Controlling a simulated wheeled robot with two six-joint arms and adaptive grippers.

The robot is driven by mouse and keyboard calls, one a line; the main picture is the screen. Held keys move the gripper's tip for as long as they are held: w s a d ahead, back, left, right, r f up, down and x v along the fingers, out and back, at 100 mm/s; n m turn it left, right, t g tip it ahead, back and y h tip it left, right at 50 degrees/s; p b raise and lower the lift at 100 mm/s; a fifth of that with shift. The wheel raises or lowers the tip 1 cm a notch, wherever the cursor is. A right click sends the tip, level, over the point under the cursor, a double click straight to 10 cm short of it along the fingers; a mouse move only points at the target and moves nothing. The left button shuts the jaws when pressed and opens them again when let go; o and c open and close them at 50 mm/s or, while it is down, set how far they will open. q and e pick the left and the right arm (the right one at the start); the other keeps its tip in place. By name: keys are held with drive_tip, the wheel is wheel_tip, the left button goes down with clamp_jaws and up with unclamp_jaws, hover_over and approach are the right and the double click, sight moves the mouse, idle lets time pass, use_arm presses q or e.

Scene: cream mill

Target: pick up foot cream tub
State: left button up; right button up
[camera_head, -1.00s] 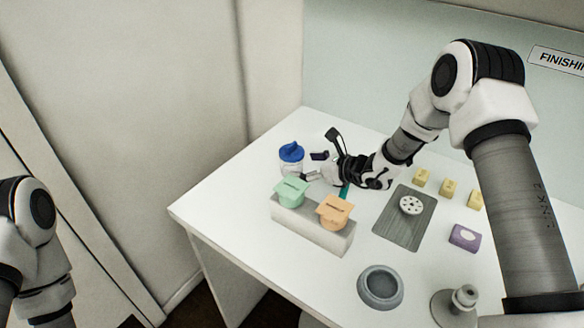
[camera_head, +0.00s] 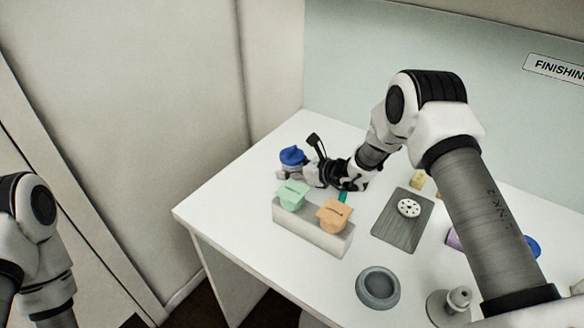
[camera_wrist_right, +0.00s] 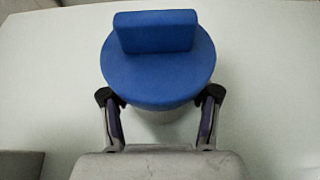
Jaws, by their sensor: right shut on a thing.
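The foot cream tub (camera_head: 291,156) has a blue lid with an upright blue tab and a pale body. It stands at the far left of the white table. No label on it can be read. My right gripper (camera_head: 294,172) reaches it from the right, low on the table. In the right wrist view the blue lid (camera_wrist_right: 158,72) fills the middle. The fingers (camera_wrist_right: 160,105) are shut on the tub, one on each side just under the lid. Most of the pale body is hidden below the lid. My left arm shows at the left edge; its gripper is out of view.
A grey block (camera_head: 310,236) holds a green tub (camera_head: 292,195) and an orange tub (camera_head: 334,214) in front of my right gripper. A grey board (camera_head: 395,233) with a white disc, a grey bowl (camera_head: 378,287) and yellow blocks (camera_head: 417,180) lie to the right.

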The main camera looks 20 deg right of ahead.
wheel_tip(320, 180, up, 10)
drive_tip(key=shift+f+b, duration=0.15)
drive_tip(key=shift+b, duration=1.05)
drive_tip(key=shift+r, duration=0.25)
